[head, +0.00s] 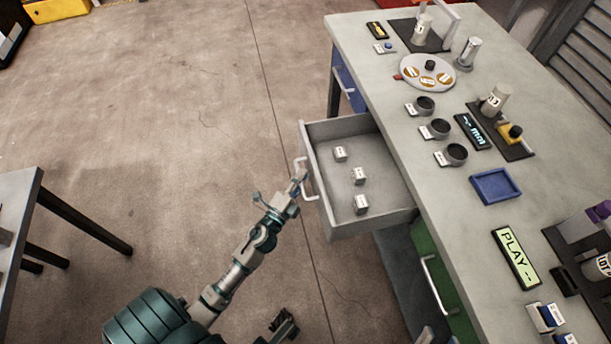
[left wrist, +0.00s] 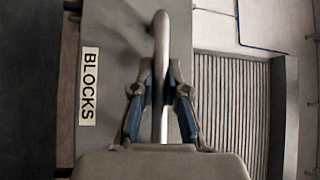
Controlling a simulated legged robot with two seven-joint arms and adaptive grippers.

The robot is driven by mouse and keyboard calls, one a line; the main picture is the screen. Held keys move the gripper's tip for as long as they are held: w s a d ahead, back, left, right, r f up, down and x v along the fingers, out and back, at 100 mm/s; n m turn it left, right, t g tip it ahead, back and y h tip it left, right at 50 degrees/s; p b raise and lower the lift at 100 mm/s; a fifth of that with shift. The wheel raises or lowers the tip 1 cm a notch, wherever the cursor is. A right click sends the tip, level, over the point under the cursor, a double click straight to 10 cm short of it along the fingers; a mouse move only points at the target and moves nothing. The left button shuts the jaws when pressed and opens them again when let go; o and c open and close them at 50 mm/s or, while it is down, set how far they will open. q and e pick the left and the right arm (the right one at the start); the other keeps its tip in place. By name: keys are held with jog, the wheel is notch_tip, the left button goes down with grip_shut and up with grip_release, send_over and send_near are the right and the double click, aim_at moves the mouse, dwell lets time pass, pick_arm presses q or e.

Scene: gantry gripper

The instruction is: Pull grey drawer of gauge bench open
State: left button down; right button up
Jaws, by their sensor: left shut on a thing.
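The grey drawer (head: 376,161) of the gauge bench (head: 394,74) stands pulled out to the left in the head view. Several small pale blocks (head: 360,175) lie inside it. My left gripper (head: 299,182) is at the drawer's front and shut on its bar handle (head: 302,166). In the left wrist view the fingers of the left gripper (left wrist: 160,85) close around the handle bar (left wrist: 161,45), beside a label reading BLOCKS (left wrist: 88,86) on the drawer front. My right gripper (head: 281,326) shows only partly at the bottom edge of the head view; its jaw state is unclear.
A green drawer (head: 446,290) with a handle is below and right of the grey one, and a blue drawer (head: 343,82) is farther back. Gauges, rings and a blue tray (head: 496,186) stand on the bench top. Another table (head: 18,200) is at left; floor between is clear.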

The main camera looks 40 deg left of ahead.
pick_arm(q)
jog(key=shift+d+f, duration=0.1)
jog(key=shift+f, duration=0.2)
jog(key=c, duration=1.2)
grip_release()
jog(key=shift+w, duration=0.1)
jog(key=shift+r, duration=0.1)
jog(key=s, duration=0.4)
jog(key=s+d+f, duration=0.1)
jog(key=s, duration=0.6)
jog(key=shift+s+d+f, duration=0.2)
jog(key=shift+s+f, duration=0.2)
